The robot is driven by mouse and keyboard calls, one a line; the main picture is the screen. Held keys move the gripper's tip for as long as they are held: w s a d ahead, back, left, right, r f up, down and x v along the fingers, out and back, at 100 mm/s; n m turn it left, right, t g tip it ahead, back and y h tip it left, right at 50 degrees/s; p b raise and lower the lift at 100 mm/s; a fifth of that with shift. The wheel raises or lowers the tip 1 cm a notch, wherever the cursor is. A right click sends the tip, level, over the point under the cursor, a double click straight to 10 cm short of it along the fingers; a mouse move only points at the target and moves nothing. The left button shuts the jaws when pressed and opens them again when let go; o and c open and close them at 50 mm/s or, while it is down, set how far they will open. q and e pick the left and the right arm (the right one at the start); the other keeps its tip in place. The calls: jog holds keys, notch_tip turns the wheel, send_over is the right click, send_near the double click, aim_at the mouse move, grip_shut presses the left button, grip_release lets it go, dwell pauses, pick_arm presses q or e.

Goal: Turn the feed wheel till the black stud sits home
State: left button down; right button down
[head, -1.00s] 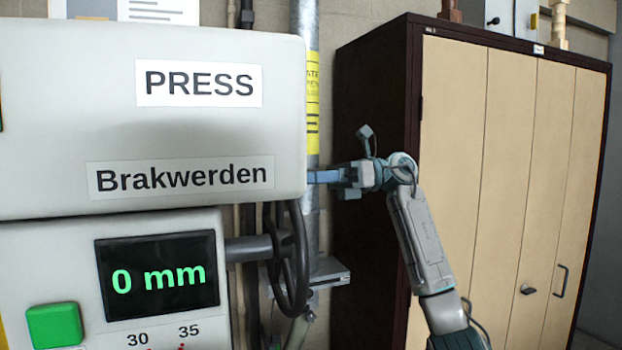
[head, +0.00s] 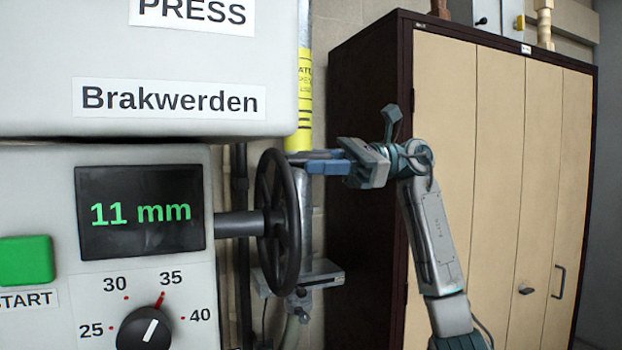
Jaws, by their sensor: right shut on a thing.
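The feed wheel (head: 264,225) is a dark spoked handwheel, seen nearly edge-on, on a grey shaft at the right side of the press (head: 60,170). My right gripper (head: 303,158) has blue fingers and reaches in from the right to the upper part of the wheel. It is shut on the wheel near its top rim; the exact contact is small and partly hidden. The display (head: 140,212) reads 11 mm in green. I cannot make out the black stud in this view. My left gripper is not in view.
Below the display is a black knob (head: 144,330) on a scale from 25 to 40, with a red mark at 35. A green START button (head: 26,260) is at the left. A tall cabinet (head: 500,160) stands behind my right arm. Pipes and a bracket are behind the wheel.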

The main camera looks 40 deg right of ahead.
aim_at(293, 218)
jog(key=s+a+f+n+b, duration=0.1)
jog(key=s+f+n+b, duration=0.4)
jog(key=b, duration=0.3)
jog(key=shift+s+a+f+n+b, duration=0.25)
jog(key=shift+f+n, duration=0.2)
jog(key=shift+n, duration=0.45)
jog(key=shift+f, duration=0.1)
